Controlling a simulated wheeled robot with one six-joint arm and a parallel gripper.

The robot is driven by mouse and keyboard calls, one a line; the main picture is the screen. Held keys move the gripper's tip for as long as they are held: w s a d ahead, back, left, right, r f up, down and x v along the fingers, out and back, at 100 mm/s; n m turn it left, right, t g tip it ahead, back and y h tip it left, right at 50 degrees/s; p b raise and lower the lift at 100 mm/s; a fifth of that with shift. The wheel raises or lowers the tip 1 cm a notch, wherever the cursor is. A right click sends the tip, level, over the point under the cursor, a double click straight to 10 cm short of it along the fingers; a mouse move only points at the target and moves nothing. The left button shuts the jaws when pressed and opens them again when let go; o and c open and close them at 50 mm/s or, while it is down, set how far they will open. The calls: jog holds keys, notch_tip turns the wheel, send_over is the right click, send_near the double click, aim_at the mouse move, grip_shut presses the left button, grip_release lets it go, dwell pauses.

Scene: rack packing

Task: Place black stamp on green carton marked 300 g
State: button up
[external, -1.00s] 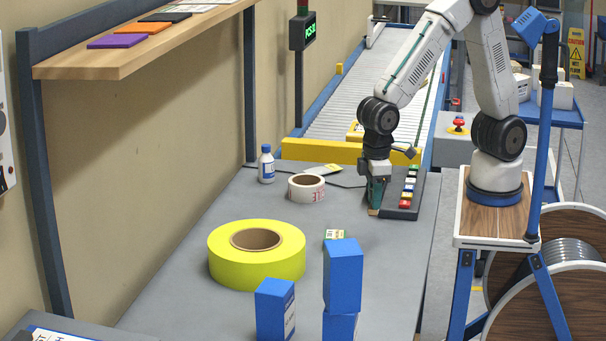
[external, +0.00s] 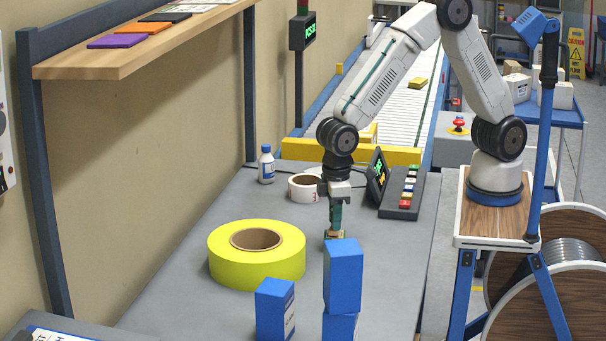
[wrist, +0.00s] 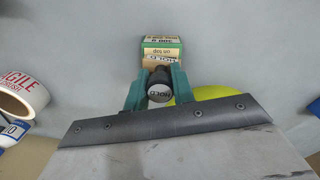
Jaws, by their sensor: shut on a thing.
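My gripper (wrist: 150,88) is shut on the black stamp (wrist: 159,77), around its dark round handle. The handle's pale end cap reads HOLD and faces the wrist camera. A wooden block at the stamp's base, also lettered HOLD, shows beyond the handle. The green carton (wrist: 161,42), with a pale label reading 300 g, shows right beyond this block in the wrist view. In the external view, my gripper (external: 335,230) points down at the carton's spot, behind the tall blue boxes. The carton is mostly hidden there. I cannot tell whether stamp and carton touch.
Blue boxes (external: 343,275) stand close in front of my gripper. A big yellow tape roll (external: 225,262) lies to the left. A white tape roll (external: 302,190), a bottle (external: 266,165) and a button panel (external: 404,192) are farther back. The grey table right of my gripper is clear.

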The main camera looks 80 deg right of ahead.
jog(key=shift+f, duration=0.1)
jog(key=o, duration=1)
notch_tip(320, 180, up, 12)
jog(key=shift+s+a+r, duration=0.1)
jog(key=shift+a+r, duration=0.05)
